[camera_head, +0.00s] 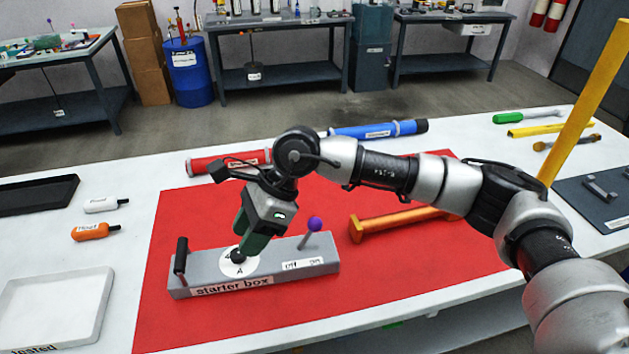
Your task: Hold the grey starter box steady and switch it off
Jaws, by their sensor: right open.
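The grey starter box (210,275) lies on the red mat, with a black upright handle (181,256) at its left end. A black knob (238,257) sits on a white dial marked A. To the right, a lever with a purple ball (315,224) leans right, toward the "on" label (315,262); the "off" label (291,266) is left of it. My right gripper (246,244) is open, its dark green fingers pointing down just above and beside the black knob. I cannot tell whether they touch it. My left gripper is not in view.
An orange flanged tube (400,223) lies right of the box on the red mat (430,265). Red (225,162) and blue (380,130) tubes lie behind. A white tray (55,310) is at left. A yellow post (590,100) rises at right. The mat's front is clear.

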